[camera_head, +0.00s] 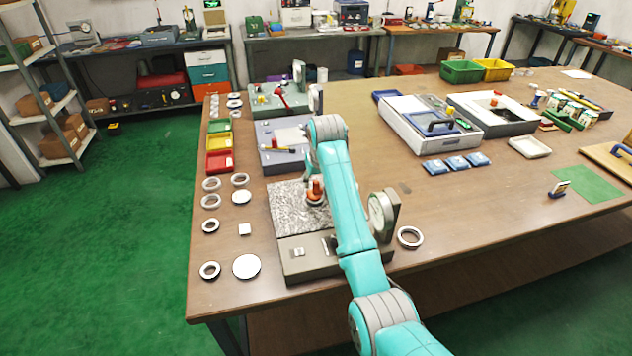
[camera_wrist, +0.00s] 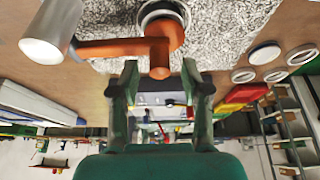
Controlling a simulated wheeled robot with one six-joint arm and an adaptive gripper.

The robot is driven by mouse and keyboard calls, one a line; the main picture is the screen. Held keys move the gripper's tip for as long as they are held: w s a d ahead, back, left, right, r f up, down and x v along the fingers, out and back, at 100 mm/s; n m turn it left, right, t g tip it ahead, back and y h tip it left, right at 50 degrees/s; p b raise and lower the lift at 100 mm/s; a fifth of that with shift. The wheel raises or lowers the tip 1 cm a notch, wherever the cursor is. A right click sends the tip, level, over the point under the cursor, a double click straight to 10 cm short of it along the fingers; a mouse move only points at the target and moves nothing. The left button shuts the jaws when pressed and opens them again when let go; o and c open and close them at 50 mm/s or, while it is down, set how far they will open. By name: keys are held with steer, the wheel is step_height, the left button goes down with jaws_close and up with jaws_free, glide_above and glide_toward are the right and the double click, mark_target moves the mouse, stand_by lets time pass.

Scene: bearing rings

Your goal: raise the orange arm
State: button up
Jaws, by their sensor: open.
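The orange arm (camera_wrist: 115,48) shows large at the top of the wrist view. It runs from a grey cylinder (camera_wrist: 50,30) at the left to an orange round part (camera_wrist: 165,35) set over a pale ring (camera_wrist: 160,12). A short orange stub (camera_wrist: 159,70) points towards my gripper (camera_wrist: 160,75). My gripper is open, with one finger on each side of the stub's end; I cannot tell whether either touches it. In the head view, a small orange part (camera_head: 316,188) shows on the speckled plate (camera_head: 287,208), partly hidden by my arm, as is my gripper.
A grey dial-like disc (camera_head: 380,216) stands at the plate's right. Loose rings (camera_head: 409,237) and discs (camera_head: 246,266) lie around the fixture. Red (camera_head: 219,162) and yellow (camera_head: 220,142) trays sit behind at the left. The table between the fixture and the green mat (camera_head: 588,184) is mostly clear.

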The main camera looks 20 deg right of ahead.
steer(key=shift+w+f, duration=0.2)
steer(key=shift+f, duration=0.35)
jaws_close()
steer(key=shift+r, duration=0.1)
